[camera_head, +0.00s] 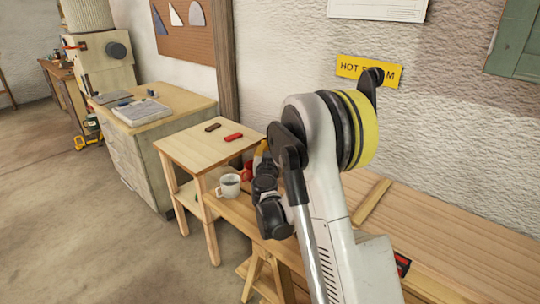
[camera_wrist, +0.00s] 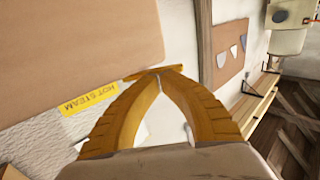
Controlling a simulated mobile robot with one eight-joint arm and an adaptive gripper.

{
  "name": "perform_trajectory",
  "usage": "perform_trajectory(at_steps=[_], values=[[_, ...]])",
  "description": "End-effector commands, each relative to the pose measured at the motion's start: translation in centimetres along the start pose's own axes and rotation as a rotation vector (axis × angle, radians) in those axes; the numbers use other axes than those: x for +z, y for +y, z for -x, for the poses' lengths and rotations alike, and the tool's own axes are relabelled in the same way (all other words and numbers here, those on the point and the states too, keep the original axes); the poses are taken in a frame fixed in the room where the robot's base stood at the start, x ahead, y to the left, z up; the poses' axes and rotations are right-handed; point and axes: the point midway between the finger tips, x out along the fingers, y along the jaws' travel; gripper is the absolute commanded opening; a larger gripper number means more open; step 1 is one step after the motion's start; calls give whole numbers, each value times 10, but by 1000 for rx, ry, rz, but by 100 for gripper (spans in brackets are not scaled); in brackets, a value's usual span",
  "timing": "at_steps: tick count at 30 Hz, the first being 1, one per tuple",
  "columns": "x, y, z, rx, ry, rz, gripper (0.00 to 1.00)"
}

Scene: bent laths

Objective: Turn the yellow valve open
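I cannot make out the yellow valve for certain in either view. In the wrist view, the two yellow-brown ribbed fingers of my gripper (camera_wrist: 155,76) lean together and meet at the tips.
The HOT STEAM sign (camera_head: 353,69) is on the wall, partly covered by my arm. A wooden bench (camera_head: 460,238) runs along the wall. A white mug (camera_head: 228,186) stands near a small wooden table (camera_head: 205,152). A large brown panel (camera_wrist: 75,45) fills the wrist view's upper left.

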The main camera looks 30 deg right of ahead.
Motion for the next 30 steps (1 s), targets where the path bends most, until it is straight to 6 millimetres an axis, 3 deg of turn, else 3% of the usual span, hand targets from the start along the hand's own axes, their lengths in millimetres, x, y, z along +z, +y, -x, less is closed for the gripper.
perform_trajectory(at_steps=[5, 30], values=[[0, 0, -9, -1, 0, 0, 0], [0, -3, -14, 97, 0, 0, 0]])
